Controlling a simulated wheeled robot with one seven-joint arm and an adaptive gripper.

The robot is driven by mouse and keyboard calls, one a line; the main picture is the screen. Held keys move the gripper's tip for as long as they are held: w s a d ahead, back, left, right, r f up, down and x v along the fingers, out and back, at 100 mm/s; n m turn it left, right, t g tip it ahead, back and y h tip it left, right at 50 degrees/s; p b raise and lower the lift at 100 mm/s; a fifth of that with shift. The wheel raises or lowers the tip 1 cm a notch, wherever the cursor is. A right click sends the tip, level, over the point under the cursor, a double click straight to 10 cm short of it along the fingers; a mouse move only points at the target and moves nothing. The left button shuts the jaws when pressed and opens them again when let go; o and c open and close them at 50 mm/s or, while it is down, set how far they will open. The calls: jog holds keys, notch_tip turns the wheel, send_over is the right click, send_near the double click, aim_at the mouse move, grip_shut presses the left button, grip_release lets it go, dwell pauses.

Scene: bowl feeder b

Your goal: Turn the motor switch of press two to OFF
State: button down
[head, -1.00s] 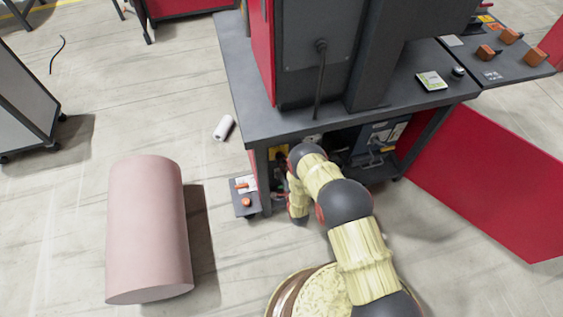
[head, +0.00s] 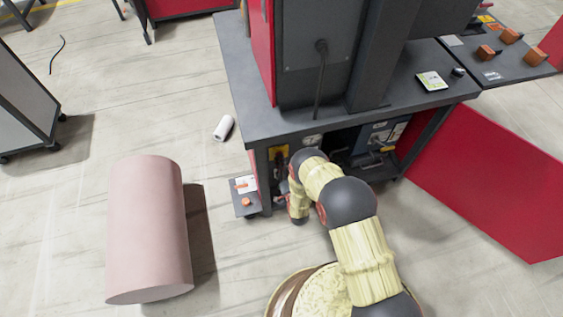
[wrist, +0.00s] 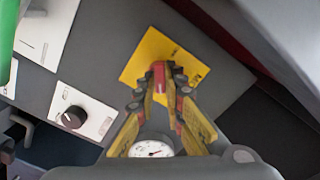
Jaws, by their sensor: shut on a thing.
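A red switch handle (wrist: 159,74) stands out from a yellow plate (wrist: 150,50) on a grey panel in the wrist view. My gripper (wrist: 162,88) has its yellow fingers on either side of the red handle and is shut on it. Marks on the yellow plate are too small to read, so I cannot tell the switch's position. My arm hides the gripper there.
In the wrist view, a black knob on a white plate (wrist: 74,118) is left of the gripper, and a round gauge (wrist: 152,149) is below. In the head view, a small control box (head: 246,203) with orange buttons is left of my arm.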

jog(key=n, duration=2.8)
jog(key=shift+s+f+n, duration=0.1)
jog(key=shift+n, duration=0.2)
dwell(0.3)
jog(key=c, duration=1.9)
grip_release()
jog(key=v, duration=1.2)
